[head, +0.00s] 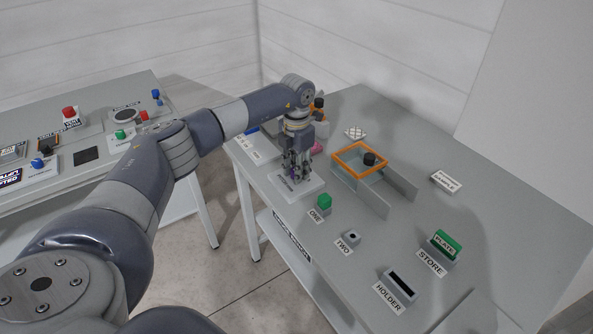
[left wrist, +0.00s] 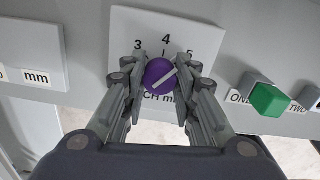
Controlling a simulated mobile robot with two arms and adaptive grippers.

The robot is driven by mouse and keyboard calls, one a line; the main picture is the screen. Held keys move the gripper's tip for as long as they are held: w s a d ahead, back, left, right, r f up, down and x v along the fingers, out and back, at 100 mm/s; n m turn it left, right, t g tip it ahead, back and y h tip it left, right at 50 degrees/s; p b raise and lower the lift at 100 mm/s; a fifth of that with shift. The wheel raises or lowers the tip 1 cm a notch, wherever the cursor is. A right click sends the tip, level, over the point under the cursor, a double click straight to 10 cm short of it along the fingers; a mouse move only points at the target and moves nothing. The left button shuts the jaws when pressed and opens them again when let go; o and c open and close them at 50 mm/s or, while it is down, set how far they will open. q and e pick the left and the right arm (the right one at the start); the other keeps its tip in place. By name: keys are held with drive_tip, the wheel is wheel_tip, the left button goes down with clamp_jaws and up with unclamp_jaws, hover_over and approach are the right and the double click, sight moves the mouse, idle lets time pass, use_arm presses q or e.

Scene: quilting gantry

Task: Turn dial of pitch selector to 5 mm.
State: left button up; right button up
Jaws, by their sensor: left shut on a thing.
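The pitch selector is a white plate (head: 312,187) on the near left edge of the grey table; it also shows in the left wrist view (left wrist: 127,22). It carries the printed numbers 3, 4 and 5 and a round purple dial (left wrist: 158,76). The white line on the dial runs from lower left to upper right, and its upper end points roughly toward the 5. My left gripper (head: 296,174) points down over the plate. In the left wrist view its fingers (left wrist: 160,78) are shut on the dial from both sides. My right gripper is not in view.
A green block (head: 324,202) on holder ONE stands close to the right of the selector. Holder TWO (head: 351,237), a black-slotted holder (head: 400,284) and a green plate (head: 448,244) in the store lie farther right. An orange-rimmed frame (head: 345,163) stands behind.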

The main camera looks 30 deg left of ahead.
use_arm(q)
drive_tip(key=shift+r+m, duration=0.1)
drive_tip(key=shift+m, duration=0.5)
drive_tip(key=o, duration=1.1)
drive_tip(key=shift+r, duration=0.1)
wheel_tip(320, 180, up, 12)
drive_tip(key=shift+f, duration=0.1)
drive_tip(key=shift+f, duration=0.1)
